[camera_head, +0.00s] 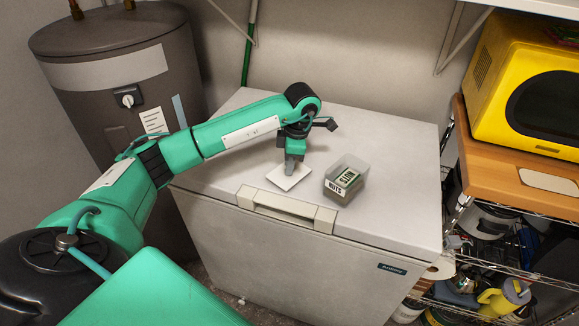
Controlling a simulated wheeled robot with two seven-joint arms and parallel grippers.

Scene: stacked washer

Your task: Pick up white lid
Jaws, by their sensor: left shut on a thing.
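The white lid (283,180) is a flat, pale square on top of the white chest freezer (390,148), near its front edge and just behind the handle. My left gripper (289,170) points down onto the lid and is shut on it. The fingertips hide part of the lid. I cannot tell whether the lid is lifted off the freezer top. My right gripper is not in view.
A grey water heater (118,75) stands at the left. A yellow microwave (520,85) sits on a wooden board (515,180) over a wire rack at the right. The freezer's back right is clear.

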